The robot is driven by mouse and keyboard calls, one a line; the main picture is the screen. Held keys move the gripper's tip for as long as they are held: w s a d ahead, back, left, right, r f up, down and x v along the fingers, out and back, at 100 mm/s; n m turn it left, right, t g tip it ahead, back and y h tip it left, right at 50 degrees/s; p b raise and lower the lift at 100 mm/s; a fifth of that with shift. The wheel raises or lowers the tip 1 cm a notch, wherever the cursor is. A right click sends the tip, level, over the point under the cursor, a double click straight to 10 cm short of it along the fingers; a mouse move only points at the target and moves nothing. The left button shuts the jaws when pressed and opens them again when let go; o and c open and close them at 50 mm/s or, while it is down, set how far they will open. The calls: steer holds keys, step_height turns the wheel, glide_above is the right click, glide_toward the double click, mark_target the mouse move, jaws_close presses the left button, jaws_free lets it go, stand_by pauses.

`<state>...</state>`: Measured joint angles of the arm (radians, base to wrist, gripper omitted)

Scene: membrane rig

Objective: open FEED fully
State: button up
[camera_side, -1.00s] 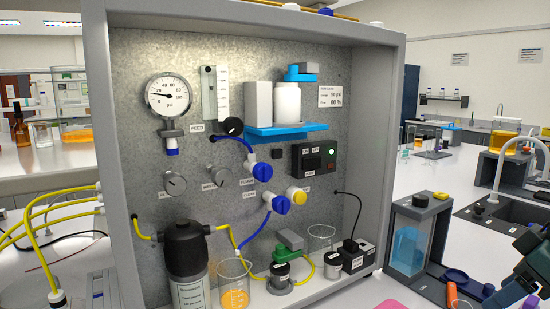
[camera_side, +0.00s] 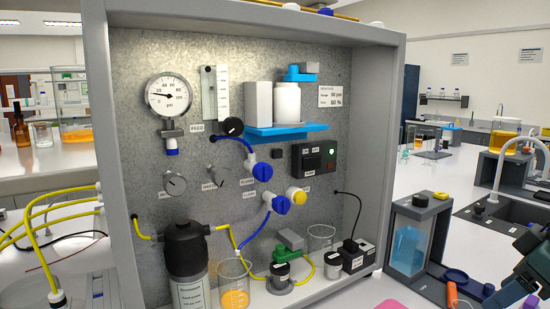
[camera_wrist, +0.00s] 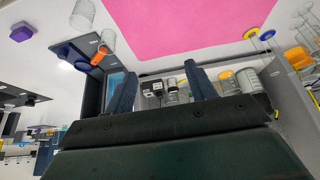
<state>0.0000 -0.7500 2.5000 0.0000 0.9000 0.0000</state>
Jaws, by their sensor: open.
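The FEED label (camera_side: 196,128) is on the upper panel of the rig, with a black round knob (camera_side: 233,127) just to its right, below the clear flow tube. I cannot tell from its face how far the knob is turned. My gripper is open and empty in the wrist view (camera_wrist: 162,70), its two dark fingers spread apart. In the side view only part of my dark arm end shows at the lower right edge, well away from the knob.
The pressure gauge (camera_side: 170,96), blue valves (camera_side: 262,172), silver dials (camera_side: 173,183), and a blue shelf (camera_side: 275,130) crowd the panel. A black vessel (camera_side: 186,250) and a beaker (camera_side: 233,285) stand below.

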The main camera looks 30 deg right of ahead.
steer(key=shift+w, duration=0.1)
steer(key=w+a+r+t, duration=0.25)
steer(key=w+r, duration=0.35)
steer(key=w, duration=0.5)
steer(key=t, duration=1)
glide_toward(236, 129)
steer(key=s, duration=0.3)
steer(key=shift+w+r, duration=0.1)
steer(key=shift+w, duration=0.1)
steer(key=shift+w, duration=0.1)
steer(key=shift+w, duration=6.8)
